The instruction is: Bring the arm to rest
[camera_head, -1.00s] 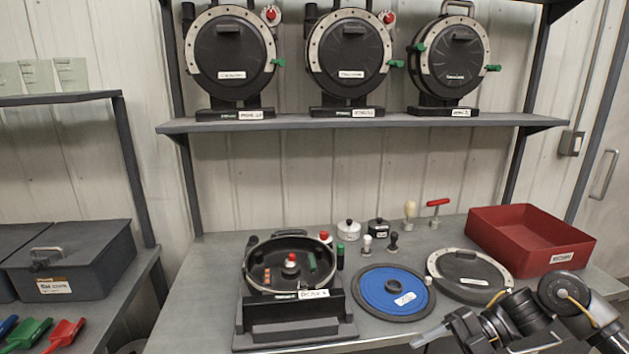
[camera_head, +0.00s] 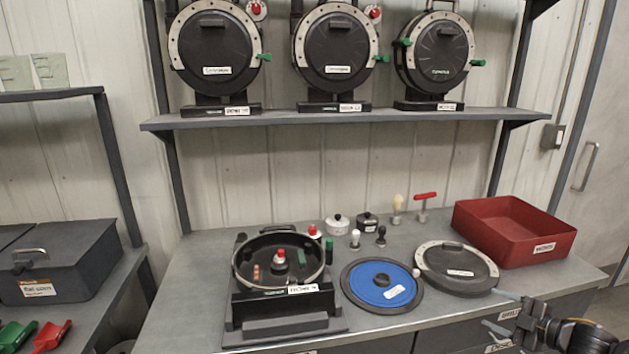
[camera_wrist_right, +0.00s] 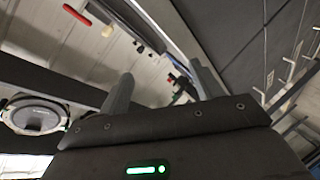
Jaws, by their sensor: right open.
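My right gripper (camera_head: 503,316) is at the lower right of the head view, in front of the bench's front edge and below the black round cover. Its two fingers are spread and point left, with nothing between them. In the right wrist view the fingers (camera_wrist_right: 160,92) stand apart and empty, with the bench and shelf tilted behind them. My left gripper is not in view.
The bench (camera_head: 190,290) holds an open seed meter (camera_head: 240,270), a blue disc (camera_head: 381,285), a black cover (camera_head: 457,268) and a red bin (camera_head: 515,232). Small tools stand behind them. Closed meters (camera_head: 215,50) line the shelf above.

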